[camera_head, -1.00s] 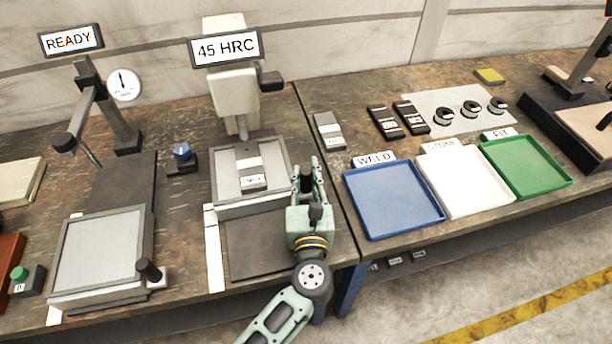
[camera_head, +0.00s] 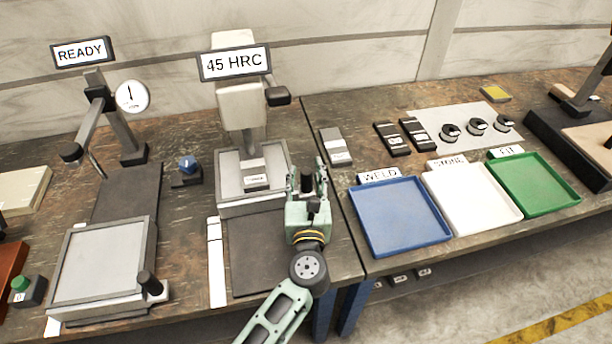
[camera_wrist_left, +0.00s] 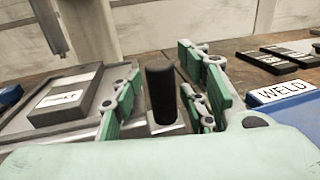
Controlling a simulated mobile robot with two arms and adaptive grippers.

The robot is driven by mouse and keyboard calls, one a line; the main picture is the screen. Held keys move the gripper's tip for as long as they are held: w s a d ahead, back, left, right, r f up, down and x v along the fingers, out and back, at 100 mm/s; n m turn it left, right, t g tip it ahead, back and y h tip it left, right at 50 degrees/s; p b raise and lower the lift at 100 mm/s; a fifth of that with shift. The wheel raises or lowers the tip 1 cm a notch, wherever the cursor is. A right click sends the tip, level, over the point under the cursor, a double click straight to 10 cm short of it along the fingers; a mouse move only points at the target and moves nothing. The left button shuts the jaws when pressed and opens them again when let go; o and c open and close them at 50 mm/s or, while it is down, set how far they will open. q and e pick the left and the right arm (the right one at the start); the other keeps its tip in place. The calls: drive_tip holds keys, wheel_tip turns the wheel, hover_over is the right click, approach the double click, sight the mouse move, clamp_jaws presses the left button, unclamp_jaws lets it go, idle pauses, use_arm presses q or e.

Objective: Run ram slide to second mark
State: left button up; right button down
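My left gripper (camera_head: 309,180) is at the right front corner of the middle slide tray (camera_head: 233,209), below the 45 HRC tester head (camera_head: 241,105). In the left wrist view, a black upright knob (camera_wrist_left: 161,95) stands between its two open fingers, with small gaps at the sides. A labelled block (camera_head: 256,181) sits on the tray under the tester's spindle. A white strip (camera_head: 216,262) runs along the track's left side; its marks are too small to read well. My right gripper is not in view.
A second slide tray (camera_head: 100,262) with its own black knob (camera_head: 149,283) stands left, by the READY gauge post. Blue (camera_head: 402,215), white (camera_head: 473,192) and green (camera_head: 533,186) trays lie right. The dark track (camera_head: 262,250) in front of the middle tray is clear.

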use_arm(q)
drive_tip(key=shift+s+d, duration=0.1)
drive_tip(key=shift+s, duration=0.2)
drive_tip(key=s, duration=0.3)
drive_tip(key=s+d, duration=0.1)
drive_tip(key=s, duration=0.7)
drive_tip(key=shift+s+d, duration=0.15)
drive_tip(key=shift+s, duration=0.05)
